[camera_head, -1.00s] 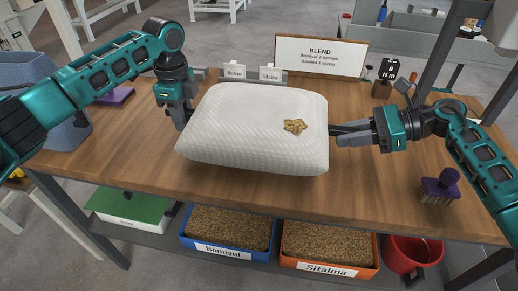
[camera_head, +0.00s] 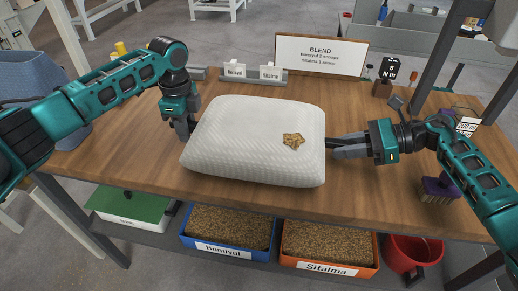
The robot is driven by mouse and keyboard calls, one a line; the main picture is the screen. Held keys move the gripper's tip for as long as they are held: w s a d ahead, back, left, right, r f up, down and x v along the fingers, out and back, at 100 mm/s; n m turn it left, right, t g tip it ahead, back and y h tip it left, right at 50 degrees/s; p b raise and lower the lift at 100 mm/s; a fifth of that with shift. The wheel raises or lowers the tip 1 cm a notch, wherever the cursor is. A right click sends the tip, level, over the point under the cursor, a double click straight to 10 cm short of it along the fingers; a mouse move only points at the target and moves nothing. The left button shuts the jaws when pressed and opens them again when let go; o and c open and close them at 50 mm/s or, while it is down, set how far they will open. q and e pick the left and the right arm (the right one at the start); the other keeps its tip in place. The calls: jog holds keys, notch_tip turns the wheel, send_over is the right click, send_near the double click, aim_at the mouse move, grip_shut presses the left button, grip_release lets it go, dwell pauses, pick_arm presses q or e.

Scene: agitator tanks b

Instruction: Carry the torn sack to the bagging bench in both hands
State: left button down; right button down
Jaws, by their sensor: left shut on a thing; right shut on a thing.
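The torn sack (camera_head: 250,150) is a white, pillow-shaped bag lying level at the middle of the wooden bench (camera_head: 130,165). Brown grain shows at a tear (camera_head: 293,141) on its upper right. My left gripper (camera_head: 187,128) points down at the sack's left end and is shut on it. My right gripper (camera_head: 340,146) reaches in from the right and is shut on the right end. The fingertips are partly hidden at the sack's edges. The sack is at or just above the bench top; its underside is hidden.
A purple-handled tool (camera_head: 440,188) is under my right arm. Below the bench are a blue grain bin (camera_head: 228,233), an orange bin (camera_head: 328,243) and a red bucket (camera_head: 410,253).

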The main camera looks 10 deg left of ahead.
pick_arm(q)
jog(key=c, duration=1.4)
grip_release()
jog(key=shift+d+f, duration=0.1)
jog(key=shift+f, duration=0.05)
pick_arm(e)
jog(key=c, duration=1.4)
grip_release()
jog(key=shift+a+f, duration=0.1)
jog(key=shift+f, duration=0.05)
pick_arm(q)
jog(key=o, duration=0.5)
pick_arm(e)
jog(key=o, duration=0.5)
pick_arm(q)
notch_tip(320, 180, up, 12)
pick_arm(e)
jog(key=shift+d, duration=0.2)
jog(key=v, duration=1.2)
